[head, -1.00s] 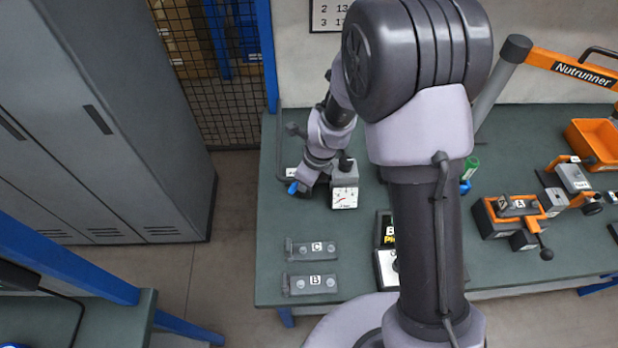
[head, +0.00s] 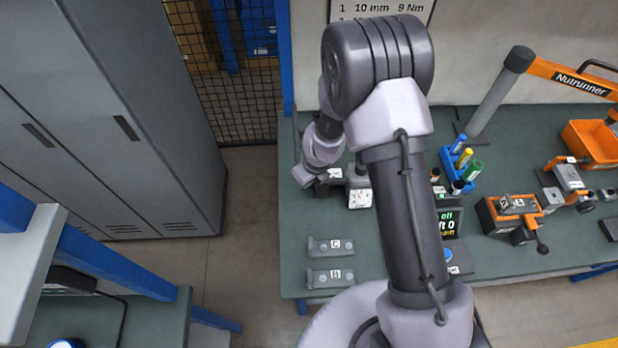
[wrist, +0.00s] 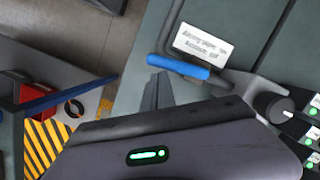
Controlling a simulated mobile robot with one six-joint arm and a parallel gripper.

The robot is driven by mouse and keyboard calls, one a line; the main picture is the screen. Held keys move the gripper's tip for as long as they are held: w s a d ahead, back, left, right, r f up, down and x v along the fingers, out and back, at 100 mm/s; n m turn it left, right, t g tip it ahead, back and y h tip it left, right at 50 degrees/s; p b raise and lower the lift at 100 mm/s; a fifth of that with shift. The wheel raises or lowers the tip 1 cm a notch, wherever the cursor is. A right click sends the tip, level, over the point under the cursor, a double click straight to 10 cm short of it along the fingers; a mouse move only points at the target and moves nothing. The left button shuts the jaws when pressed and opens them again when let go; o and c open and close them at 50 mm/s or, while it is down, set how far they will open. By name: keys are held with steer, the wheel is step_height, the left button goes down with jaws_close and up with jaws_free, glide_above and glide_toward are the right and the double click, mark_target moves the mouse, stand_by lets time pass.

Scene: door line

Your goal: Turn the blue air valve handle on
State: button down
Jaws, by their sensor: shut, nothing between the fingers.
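The blue valve handle (wrist: 181,66) shows in the wrist view as a blue grip on a dark bent rod, beside a white label (wrist: 203,44) whose text is blurred. My gripper (wrist: 157,82) is shut and empty, its dark fingers just below the left end of the blue grip. I cannot tell whether they touch it. In the head view my arm hides the handle and the fingers.
The green bench (head: 315,270) carries grey blocks marked C (head: 331,247) and B (head: 330,278). A blue holder (head: 462,176) with coloured tubes and an orange fixture (head: 515,217) stand to the right. Grey lockers (head: 120,130) stand left, across a floor gap.

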steer(key=shift+w+a+r+p, duration=0.1)
steer(key=shift+w+a+p, duration=0.15)
steer(key=shift+p, duration=0.35)
steer(key=shift+w, duration=0.25)
